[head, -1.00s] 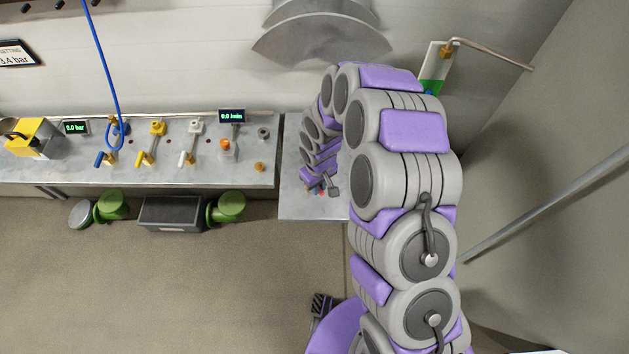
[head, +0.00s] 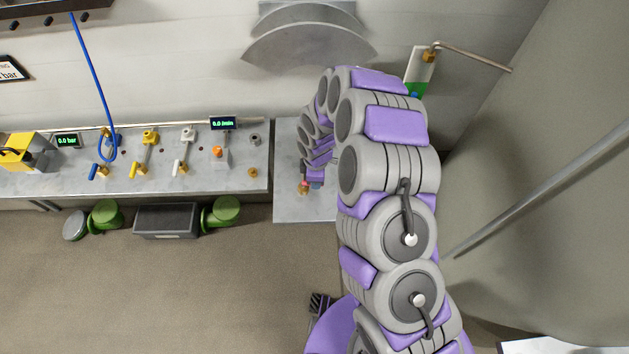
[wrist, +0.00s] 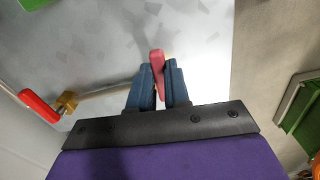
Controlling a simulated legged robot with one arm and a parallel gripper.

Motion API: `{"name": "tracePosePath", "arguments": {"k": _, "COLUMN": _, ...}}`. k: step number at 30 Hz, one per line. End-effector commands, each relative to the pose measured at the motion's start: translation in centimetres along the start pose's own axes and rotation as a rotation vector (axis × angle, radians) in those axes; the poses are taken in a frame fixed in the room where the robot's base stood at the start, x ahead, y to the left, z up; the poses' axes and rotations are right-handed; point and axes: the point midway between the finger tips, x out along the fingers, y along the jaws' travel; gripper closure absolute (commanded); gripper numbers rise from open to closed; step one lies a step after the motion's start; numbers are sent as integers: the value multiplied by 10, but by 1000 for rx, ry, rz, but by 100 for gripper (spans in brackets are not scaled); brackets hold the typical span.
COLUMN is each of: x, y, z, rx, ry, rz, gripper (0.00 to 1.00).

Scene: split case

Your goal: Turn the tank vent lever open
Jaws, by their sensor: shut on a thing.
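In the wrist view, a red lever handle (wrist: 157,60) stands between the two blue fingers of my gripper (wrist: 159,72), which is shut on it. The handle's lower part is hidden between the fingers. A second red lever (wrist: 39,106) on a brass fitting (wrist: 66,102) lies apart to the left of my gripper. No label shows which lever is the tank vent. In the head view, my gripper (head: 316,183) is small and partly hidden by my arm, low over the grey side table. A small red and brass spot (head: 304,187) shows beside it.
The grey side table (head: 290,210) stands right of a long bench (head: 230,182) with several valves and displays. A green and white panel (head: 420,75) with a pipe is at the back right. A slanting grey pole (head: 540,190) is to the right.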

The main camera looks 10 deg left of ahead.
Motion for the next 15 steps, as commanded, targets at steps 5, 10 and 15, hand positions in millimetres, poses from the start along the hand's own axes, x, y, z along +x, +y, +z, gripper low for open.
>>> {"name": "tracePosePath", "arguments": {"k": 5, "x": -2, "y": 6, "z": 0, "rx": -65, "ry": 3, "rz": 8, "gripper": 100}}
{"name": "tracePosePath", "arguments": {"k": 10, "x": -2, "y": 8, "z": 0, "rx": -97, "ry": 4, "rz": 9, "gripper": 100}}
{"name": "tracePosePath", "arguments": {"k": 15, "x": -2, "y": 9, "z": 0, "rx": -107, "ry": 4, "rz": 9, "gripper": 100}}
